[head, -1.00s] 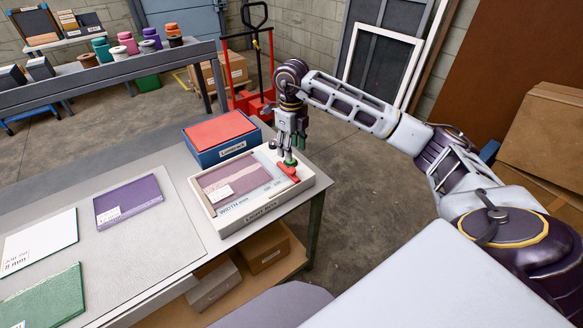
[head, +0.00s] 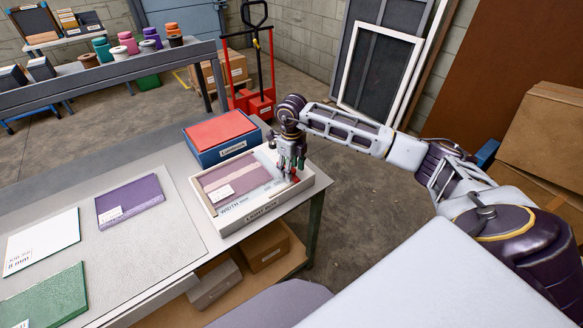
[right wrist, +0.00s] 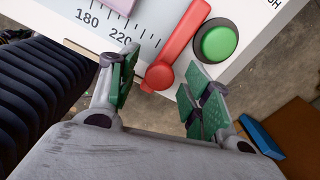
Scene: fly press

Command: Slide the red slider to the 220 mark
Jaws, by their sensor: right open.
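The red slider (right wrist: 179,45) shows in the right wrist view, a bar ending in a round knob. Its knob end lies close to the 220 mark (right wrist: 121,38) on the printed scale; the exact reading cannot be told. My right gripper (right wrist: 161,76) is open, with its green-padded fingers on either side of the knob. In the head view my right gripper (head: 290,170) is down at the right end of the light box (head: 262,219) and hides most of the slider. My left gripper is not in view.
A green button (right wrist: 216,40) sits beside the slider, close to the right finger. A blue box with a red top (head: 222,135) stands behind the light box. A purple panel (head: 129,200) and other panels lie on the table at left.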

